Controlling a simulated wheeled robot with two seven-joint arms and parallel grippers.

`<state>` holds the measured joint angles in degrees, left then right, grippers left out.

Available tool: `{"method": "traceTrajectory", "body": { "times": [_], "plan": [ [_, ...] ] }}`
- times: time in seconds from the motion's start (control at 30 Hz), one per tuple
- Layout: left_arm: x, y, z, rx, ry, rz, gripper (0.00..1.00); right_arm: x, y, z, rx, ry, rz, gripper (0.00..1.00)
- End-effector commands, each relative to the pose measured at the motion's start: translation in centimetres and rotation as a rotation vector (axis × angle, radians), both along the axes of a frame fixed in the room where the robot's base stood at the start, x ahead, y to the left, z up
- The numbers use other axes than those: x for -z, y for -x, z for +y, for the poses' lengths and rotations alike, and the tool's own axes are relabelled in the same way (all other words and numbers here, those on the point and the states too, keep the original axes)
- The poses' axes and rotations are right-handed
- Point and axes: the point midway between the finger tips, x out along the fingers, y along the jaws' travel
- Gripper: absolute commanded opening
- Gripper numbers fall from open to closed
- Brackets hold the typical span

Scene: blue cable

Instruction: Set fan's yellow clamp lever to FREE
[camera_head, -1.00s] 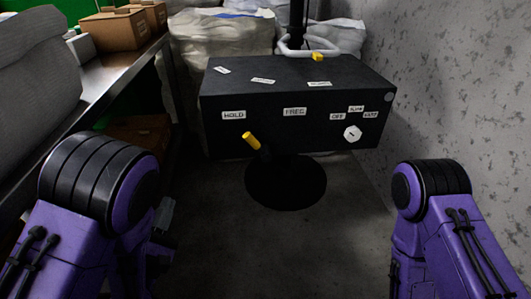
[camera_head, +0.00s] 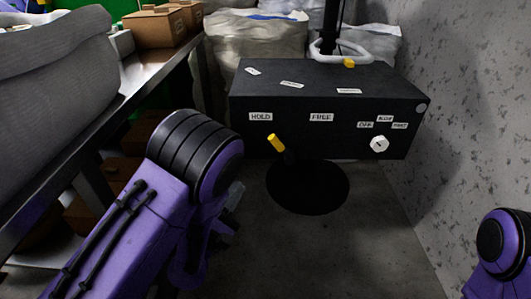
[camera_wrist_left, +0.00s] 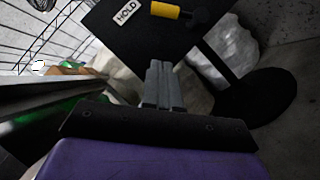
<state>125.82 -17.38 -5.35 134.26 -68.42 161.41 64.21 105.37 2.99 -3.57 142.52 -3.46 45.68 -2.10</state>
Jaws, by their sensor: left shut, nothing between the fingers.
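The yellow clamp lever (camera_head: 276,143) is on the front face of the black fan box (camera_head: 330,85). It tilts up and left, toward the HOLD label (camera_head: 260,117); the FREE label (camera_head: 321,117) is to its right. My left gripper (camera_head: 235,194) is partly hidden behind its own arm, low and left of the lever, and apart from it. In the left wrist view its fingers (camera_wrist_left: 160,74) are together and empty. There the lever (camera_wrist_left: 166,10) is beyond them at the top, beside HOLD (camera_wrist_left: 126,12). My right gripper is out of view.
A white knob (camera_head: 379,144) sits on the box's right front. A round black base (camera_head: 308,188) stands on the floor below. A metal shelf (camera_head: 150,70) with cardboard boxes (camera_head: 155,26) is at left, and a speckled wall (camera_head: 470,110) at right. The floor in front is open.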

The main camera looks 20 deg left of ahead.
Motion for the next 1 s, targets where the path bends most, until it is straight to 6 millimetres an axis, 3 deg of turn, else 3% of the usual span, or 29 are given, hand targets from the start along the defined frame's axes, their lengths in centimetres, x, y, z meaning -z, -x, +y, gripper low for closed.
{"method": "traceTrajectory", "body": {
  "times": [0.17,0.5,0.7,1.0],
  "plan": [
    [-1.4,-1.9,-0.2,-0.004,0.002,-0.002,0.00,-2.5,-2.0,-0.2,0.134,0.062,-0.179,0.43],
    [-3.2,-8.7,-1.8,-0.004,0.002,-0.005,0.00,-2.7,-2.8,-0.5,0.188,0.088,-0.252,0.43],
    [-4.7,-9.8,-4.1,-0.001,0.001,-0.002,0.00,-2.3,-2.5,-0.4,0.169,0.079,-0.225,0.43],
    [-5.3,-10.2,-4.8,-0.002,0.000,0.000,0.00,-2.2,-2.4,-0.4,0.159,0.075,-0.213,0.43]
  ]
}}
